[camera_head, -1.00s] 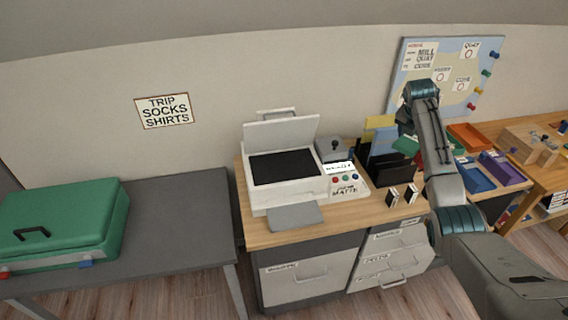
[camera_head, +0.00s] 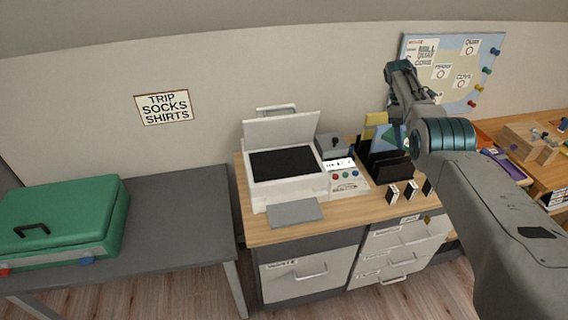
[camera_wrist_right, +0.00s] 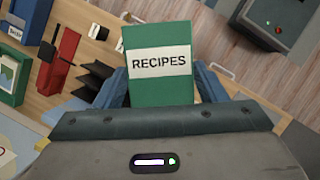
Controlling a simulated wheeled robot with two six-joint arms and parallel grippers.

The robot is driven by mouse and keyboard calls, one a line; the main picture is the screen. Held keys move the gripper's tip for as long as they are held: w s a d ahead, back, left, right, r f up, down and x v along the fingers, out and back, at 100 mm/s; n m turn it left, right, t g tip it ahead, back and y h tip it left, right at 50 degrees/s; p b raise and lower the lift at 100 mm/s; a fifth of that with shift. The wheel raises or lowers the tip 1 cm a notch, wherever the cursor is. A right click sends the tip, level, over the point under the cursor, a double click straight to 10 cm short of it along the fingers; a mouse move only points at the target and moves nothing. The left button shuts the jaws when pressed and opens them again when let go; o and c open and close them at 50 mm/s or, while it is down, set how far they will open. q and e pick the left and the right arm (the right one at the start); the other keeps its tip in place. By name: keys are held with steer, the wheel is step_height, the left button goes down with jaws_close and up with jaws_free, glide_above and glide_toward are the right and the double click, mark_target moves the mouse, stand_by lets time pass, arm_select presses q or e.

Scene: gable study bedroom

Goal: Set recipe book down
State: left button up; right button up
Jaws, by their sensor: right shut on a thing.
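The recipe book, green with a white label reading RECIPES, stands in the jaws of my right gripper (camera_wrist_right: 161,82) in the right wrist view (camera_wrist_right: 158,42). The gripper is shut on it. In the head view only a small green part of the book (camera_head: 394,138) shows near the dark file rack (camera_head: 388,168), below my right arm's wrist. The arm hides much of that area, and I cannot tell whether the book touches the rack. My left gripper is not in view.
A white machine with a raised lid (camera_head: 288,187) stands left of the rack on a wooden-topped cabinet. Small black and white blocks (camera_head: 393,193) stand in front of the rack. A green case (camera_head: 62,215) lies on the grey table at left, whose right half is clear.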

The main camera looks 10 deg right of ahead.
steer(key=shift+a+m, duration=0.1)
steer(key=shift+m, duration=0.2)
steer(key=shift+s+a+m+y, duration=0.3)
steer(key=shift+a+m+y, duration=0.1)
steer(key=shift+m, duration=0.45)
steer(key=shift+s+a+m+y, duration=0.25)
steer(key=shift+m+y, duration=0.15)
steer(key=shift+m, duration=0.45)
steer(key=shift+g, duration=0.3)
steer(key=m, duration=0.1)
steer(key=a+m+y, duration=0.1)
steer(key=m, duration=0.2)
steer(key=shift+s+a+r+m+y, duration=0.2)
steer(key=shift+s+m+y, duration=0.1)
steer(key=shift+s, duration=0.1)
steer(key=shift+w+a+m+t+y, duration=0.15)
steer(key=shift+m+y, duration=0.25)
steer(key=shift+m, duration=0.75)
steer(key=shift+w+a+m+t+y, duration=0.15)
steer(key=shift+m+t+y, duration=0.2)
steer(key=shift+m, duration=0.85)
steer(key=shift+w+m+t+y, duration=0.15)
steer(key=shift+m+y, duration=0.3)
steer(key=shift+m, duration=0.7)
